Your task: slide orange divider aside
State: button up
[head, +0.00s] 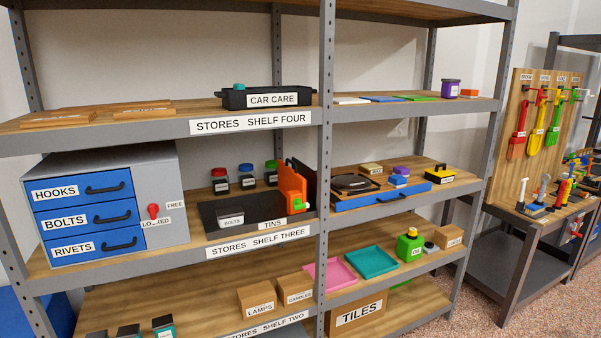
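The orange divider (289,185) stands upright on shelf three in the head view, at the right end of the black tray (255,205) labelled TINS. A green block or knob (298,205) shows at its lower front. A dark upright panel (304,178) stands just right of and behind the divider, close to the shelf post. My gripper is not in view.
A grey toolchest (160,185) with blue drawers and a red knob (153,211) stands left of the tray. Jars with red, blue and green lids (246,176) stand behind the tray. The shelf post (325,150) is right of the divider. The tray's middle is clear.

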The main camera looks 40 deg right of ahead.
aim_at(291, 184)
jog(key=z, duration=0.55)
jog(key=k, duration=0.5)
jog(key=z, duration=0.5)
jog(key=i, duration=0.5)
jog(key=u, duration=0.05)
